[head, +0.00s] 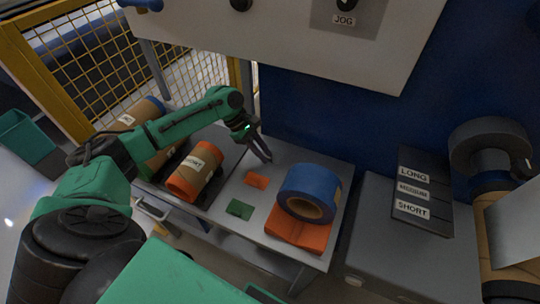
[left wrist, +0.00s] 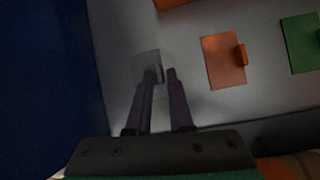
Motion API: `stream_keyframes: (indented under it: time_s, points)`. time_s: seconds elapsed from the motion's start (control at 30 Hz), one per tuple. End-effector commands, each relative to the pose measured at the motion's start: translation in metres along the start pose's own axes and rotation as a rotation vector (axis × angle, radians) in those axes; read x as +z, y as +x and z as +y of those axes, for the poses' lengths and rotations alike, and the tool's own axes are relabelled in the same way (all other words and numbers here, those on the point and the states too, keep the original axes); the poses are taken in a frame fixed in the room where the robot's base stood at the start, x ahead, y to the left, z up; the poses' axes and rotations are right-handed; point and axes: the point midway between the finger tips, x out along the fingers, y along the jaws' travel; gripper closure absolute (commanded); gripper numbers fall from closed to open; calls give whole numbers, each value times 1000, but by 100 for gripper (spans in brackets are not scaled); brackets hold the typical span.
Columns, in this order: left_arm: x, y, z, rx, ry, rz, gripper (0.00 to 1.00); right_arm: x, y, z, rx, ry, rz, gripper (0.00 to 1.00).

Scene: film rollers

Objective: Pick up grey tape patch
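The grey tape patch (left wrist: 144,63) lies flat on the grey table in the left wrist view, with a small raised tab on its right side. It barely stands out from the table, and I cannot make it out in the head view. My left gripper (head: 266,159) points down at the back of the table. In the left wrist view its two dark fingers (left wrist: 161,73) are apart, with the tips at the patch's tab. I cannot tell whether they touch it. My right gripper is not in view.
An orange patch (head: 257,181) and a green patch (head: 240,209) lie nearby on the table (head: 225,190). A blue tape roll (head: 308,185) rests on an orange holder (head: 299,235) to the right. An orange-and-brown roller (head: 195,171) lies left. A blue panel (head: 320,130) stands behind.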

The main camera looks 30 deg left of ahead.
Motion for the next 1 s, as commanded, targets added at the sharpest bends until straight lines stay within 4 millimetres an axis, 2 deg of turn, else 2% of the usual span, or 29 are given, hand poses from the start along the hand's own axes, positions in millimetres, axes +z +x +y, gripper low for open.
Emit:
stream_keyframes:
  time_s: [0.1, 0.17, 0.67, 0.87, 1.0]
  points:
    - [0, 0, 0, 0, 0, 0, 80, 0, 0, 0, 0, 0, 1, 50]
    - [0, 0, 0, 0, 0, 0, 100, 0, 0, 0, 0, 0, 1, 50]
    - [0, -2, 0, -2, 0, 0, 100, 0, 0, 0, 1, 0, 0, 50]
    - [13, -24, 4, 1, 1, 1, 100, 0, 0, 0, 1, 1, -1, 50]
    - [36, -61, 11, 5, 4, 0, 100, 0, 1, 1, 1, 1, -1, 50]
